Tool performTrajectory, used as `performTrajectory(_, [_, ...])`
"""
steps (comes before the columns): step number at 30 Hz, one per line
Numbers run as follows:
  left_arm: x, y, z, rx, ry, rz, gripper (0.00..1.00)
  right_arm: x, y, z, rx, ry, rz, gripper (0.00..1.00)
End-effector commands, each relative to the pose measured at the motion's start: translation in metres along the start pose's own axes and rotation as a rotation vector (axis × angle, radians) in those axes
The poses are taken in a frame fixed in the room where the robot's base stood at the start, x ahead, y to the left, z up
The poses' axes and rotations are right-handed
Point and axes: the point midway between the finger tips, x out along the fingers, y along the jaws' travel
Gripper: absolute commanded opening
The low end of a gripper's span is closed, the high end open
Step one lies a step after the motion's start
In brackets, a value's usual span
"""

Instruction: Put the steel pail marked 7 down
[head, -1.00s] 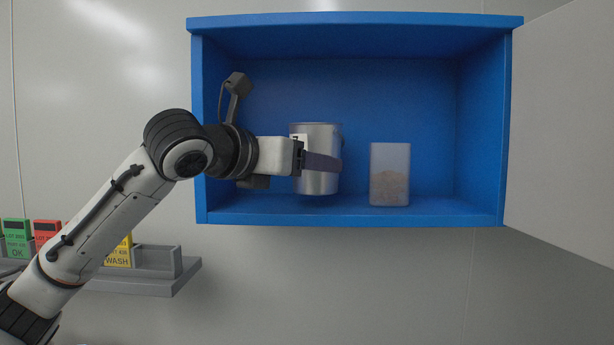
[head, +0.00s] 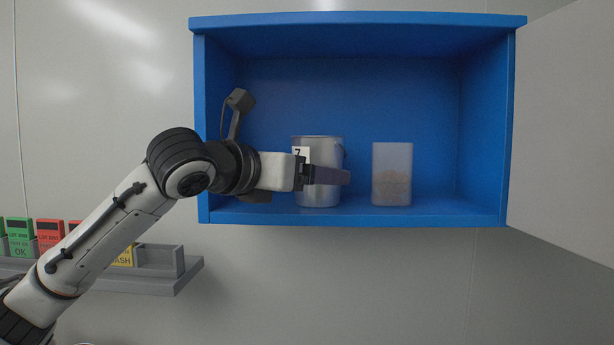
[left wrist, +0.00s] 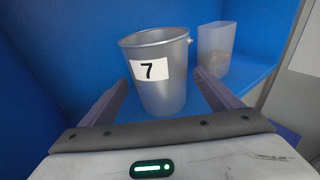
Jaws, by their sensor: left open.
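The steel pail marked 7 (head: 318,190) stands upright on the floor of the blue cabinet, left of the middle, in the head view. In the left wrist view the pail (left wrist: 163,95) shows its white label with a black 7. My left gripper (head: 330,176) is open, with its fingers (left wrist: 160,92) on either side of the pail and gaps between them and its wall. My right gripper is in neither view.
A translucent container (head: 391,185) with tan contents stands right of the pail on the cabinet floor (head: 445,213). The cabinet door (head: 565,120) is open at the right. A grey wall rack (head: 165,270) with coloured cards is below left.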

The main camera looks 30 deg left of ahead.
Motion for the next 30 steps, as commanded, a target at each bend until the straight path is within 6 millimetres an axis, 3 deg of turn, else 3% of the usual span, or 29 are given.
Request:
performTrajectory(18, [-0.109, 0.0, 0.0, 0.0, -0.003, 0.001, 0.85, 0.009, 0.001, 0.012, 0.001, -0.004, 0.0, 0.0])
performTrajectory(30, [-0.12, 0.0, 0.0, 0.0, 0.0, 0.0, 0.85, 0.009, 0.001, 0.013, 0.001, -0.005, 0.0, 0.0])
